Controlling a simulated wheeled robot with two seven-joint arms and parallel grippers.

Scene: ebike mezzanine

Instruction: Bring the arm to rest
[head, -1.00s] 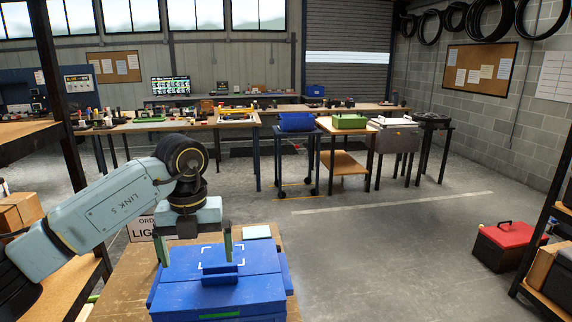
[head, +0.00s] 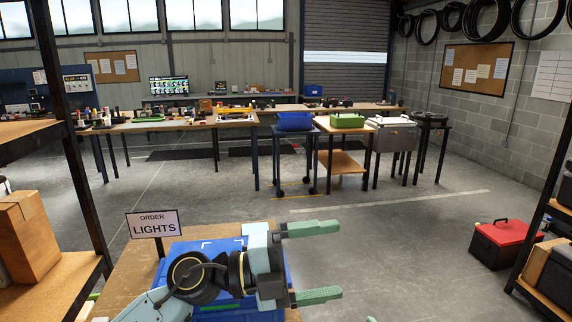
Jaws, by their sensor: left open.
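My left arm comes in from the bottom left, folded low over a blue box (head: 214,250) on a near wooden table. My left gripper (head: 335,260) points right, past the box's right side, with its two green fingers wide apart. Nothing is between the fingers; grey floor shows there. The arm's wrist hides much of the box, whose lid looks closed.
An "ORDER LIGHTS" sign (head: 154,225) stands behind the box. A cardboard box (head: 28,235) sits on the left shelf. A red-lidded toolbox (head: 505,240) is on the floor at right, by a shelf. The middle floor is open.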

